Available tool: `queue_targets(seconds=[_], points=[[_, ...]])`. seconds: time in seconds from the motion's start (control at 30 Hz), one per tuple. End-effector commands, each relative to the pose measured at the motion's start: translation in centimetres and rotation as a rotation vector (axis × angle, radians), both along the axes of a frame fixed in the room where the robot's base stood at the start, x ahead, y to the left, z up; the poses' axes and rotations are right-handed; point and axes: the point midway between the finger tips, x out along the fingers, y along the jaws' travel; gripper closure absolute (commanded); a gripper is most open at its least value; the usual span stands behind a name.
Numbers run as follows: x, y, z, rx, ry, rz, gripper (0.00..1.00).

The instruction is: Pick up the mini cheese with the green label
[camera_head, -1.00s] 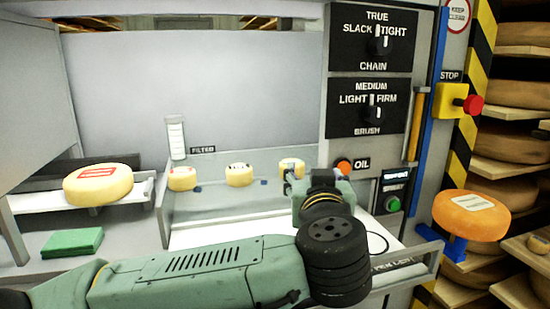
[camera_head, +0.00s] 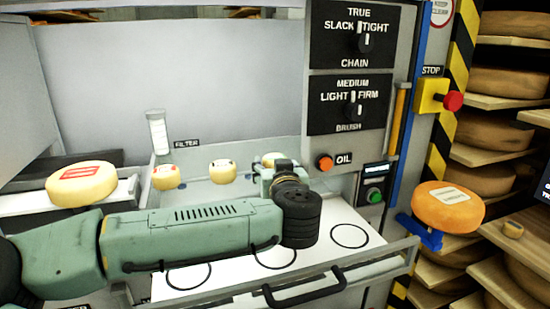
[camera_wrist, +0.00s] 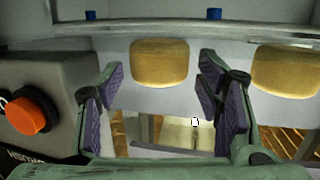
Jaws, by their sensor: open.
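Three mini cheeses stand in a row on the machine's back ledge in the head view. The left one (camera_head: 165,177) shows a red mark. The middle one (camera_head: 222,171) has a small dark-looking label, colour unclear. The right one (camera_head: 270,157) is mostly hidden behind my gripper (camera_head: 268,172). In the wrist view my gripper (camera_wrist: 160,82) is open, with its purple-padded fingers on either side of the right cheese (camera_wrist: 160,60). That cheese lies just beyond the fingertips, with no grip on it. The middle cheese also shows there (camera_wrist: 287,70). No green label can be made out.
A large red-labelled cheese (camera_head: 82,184) lies on a shelf at left. An orange cheese (camera_head: 447,206) sits on a blue holder at right. The orange oil button (camera_head: 325,162) is close to my gripper. A white drawer (camera_head: 335,262) with black rings lies below my arm.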

Motion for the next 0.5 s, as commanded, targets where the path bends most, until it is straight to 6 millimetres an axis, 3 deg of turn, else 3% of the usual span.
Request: queue_targets(seconds=[0.13, 0.37, 0.5], points=[[1.35, 0.06, -0.13, 0.000, 0.000, -0.001, 0.40], [1.47, 0.09, -0.32, -0.002, 0.000, -0.002, 0.40], [1.46, 0.09, -0.31, -0.002, 0.000, -0.002, 0.49]])
